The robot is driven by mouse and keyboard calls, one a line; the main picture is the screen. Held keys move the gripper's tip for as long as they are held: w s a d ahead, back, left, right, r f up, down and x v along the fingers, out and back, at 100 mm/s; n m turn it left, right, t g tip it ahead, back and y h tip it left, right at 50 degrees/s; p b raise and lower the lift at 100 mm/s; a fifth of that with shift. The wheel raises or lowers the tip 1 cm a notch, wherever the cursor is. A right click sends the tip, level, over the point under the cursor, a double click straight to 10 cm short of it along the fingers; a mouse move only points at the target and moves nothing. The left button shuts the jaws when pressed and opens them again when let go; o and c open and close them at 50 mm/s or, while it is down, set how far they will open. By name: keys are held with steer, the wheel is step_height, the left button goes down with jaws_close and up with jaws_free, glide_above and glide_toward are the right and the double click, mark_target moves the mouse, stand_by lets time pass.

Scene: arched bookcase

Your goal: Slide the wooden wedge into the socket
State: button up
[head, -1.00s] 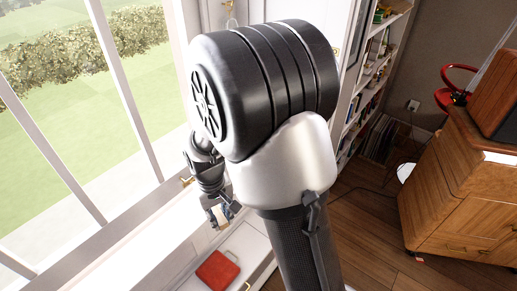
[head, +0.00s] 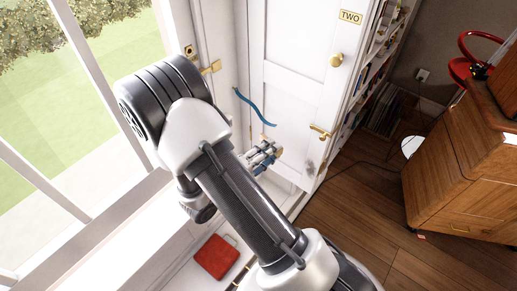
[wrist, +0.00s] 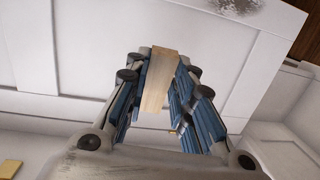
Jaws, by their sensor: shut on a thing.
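The wooden wedge (wrist: 158,82) is a pale, light-brown block held lengthwise between the blue-padded fingers of my gripper (wrist: 160,88) in the wrist view. Its far end reaches slightly past the fingertips. In the head view my gripper (head: 263,156) is beside the lower part of the white panelled door; the wedge cannot be made out there. In the wrist view the wedge lies in front of a white panelled surface (wrist: 100,50), and I cannot tell whether it touches. I cannot pick out the socket in either view.
The white door (head: 290,85) has a brass knob, a brass handle (head: 320,132) and a "TWO" plate. A blue wavy strip (head: 258,112) hangs near it. A red object (head: 216,257) lies on the white ledge. A wooden cabinet (head: 450,175) stands right; floor is open between.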

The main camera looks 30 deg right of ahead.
steer(key=w+a+n+t, duration=0.1)
steer(key=w+n+t, duration=0.1)
steer(key=w+t, duration=0.1)
steer(key=shift+a, duration=0.35)
steer(key=shift+b, duration=0.3)
steer(key=shift+w+a+b, duration=0.2)
steer(key=shift+w+a, duration=0.15)
steer(key=shift+w, duration=0.5)
steer(key=shift+w+a+b, duration=0.25)
steer(key=shift+w+a, duration=0.1)
steer(key=shift+w, duration=0.55)
steer(key=shift+w+a+b, duration=0.2)
steer(key=shift+w+a, duration=0.15)
steer(key=shift+w, duration=0.5)
steer(key=shift+b, duration=0.9)
steer(key=shift+w+a+b, duration=0.35)
steer(key=shift+w+b, duration=0.05)
steer(key=shift+w, duration=0.55)
steer(key=shift+w+a+b, duration=0.3)
steer(key=shift+w+b, duration=0.05)
steer(key=shift+w, duration=0.55)
steer(key=shift+o, duration=1.4)
steer(key=shift+w, duration=0.1)
steer(key=o, duration=0.5)
